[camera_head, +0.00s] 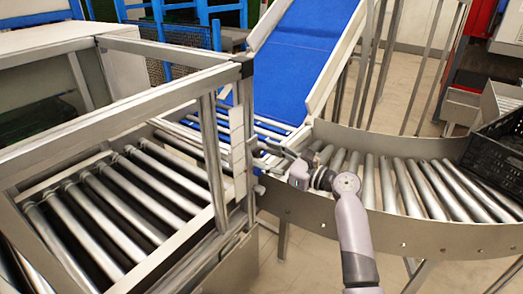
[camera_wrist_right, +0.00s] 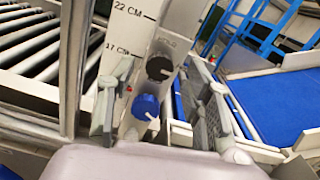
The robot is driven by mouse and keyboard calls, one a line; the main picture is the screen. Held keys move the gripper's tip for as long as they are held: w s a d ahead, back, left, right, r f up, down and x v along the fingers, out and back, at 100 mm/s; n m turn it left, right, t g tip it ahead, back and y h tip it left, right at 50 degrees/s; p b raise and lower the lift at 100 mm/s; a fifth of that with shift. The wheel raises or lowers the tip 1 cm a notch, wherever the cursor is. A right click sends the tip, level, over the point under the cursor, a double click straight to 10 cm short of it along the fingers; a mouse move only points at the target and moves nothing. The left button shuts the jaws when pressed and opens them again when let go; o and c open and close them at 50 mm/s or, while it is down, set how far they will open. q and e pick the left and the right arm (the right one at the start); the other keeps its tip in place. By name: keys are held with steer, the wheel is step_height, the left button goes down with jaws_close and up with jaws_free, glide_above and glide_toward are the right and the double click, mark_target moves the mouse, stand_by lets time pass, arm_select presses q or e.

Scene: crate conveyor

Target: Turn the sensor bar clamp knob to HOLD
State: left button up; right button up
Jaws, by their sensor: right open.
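A grey upright panel (camera_wrist_right: 185,22) fills the middle of the right wrist view and carries a height scale and two knobs. The upper knob is black (camera_wrist_right: 159,68), with faint lettering above it that looks like HOLD; its pale mark points toward the lower right. Below it is a blue knob (camera_wrist_right: 145,107) with a white mark toward its lower right. My right gripper (camera_wrist_right: 155,80) is open, one finger on each side of the knobs. In the head view the right gripper (camera_head: 267,155) is beside the post panel (camera_head: 238,145), with the knobs hidden. My left gripper is not in view.
A metal frame (camera_head: 130,75) encloses a roller conveyor (camera_head: 130,200) at left. A blue belt ramp (camera_head: 300,50) rises behind. A curved roller conveyor (camera_head: 425,185) runs right beneath my arm, with a black crate (camera_head: 500,145) at its far right.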

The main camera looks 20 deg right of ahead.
steer(key=shift+x, duration=1.2)
steer(key=shift+c, duration=0.3)
jaws_close()
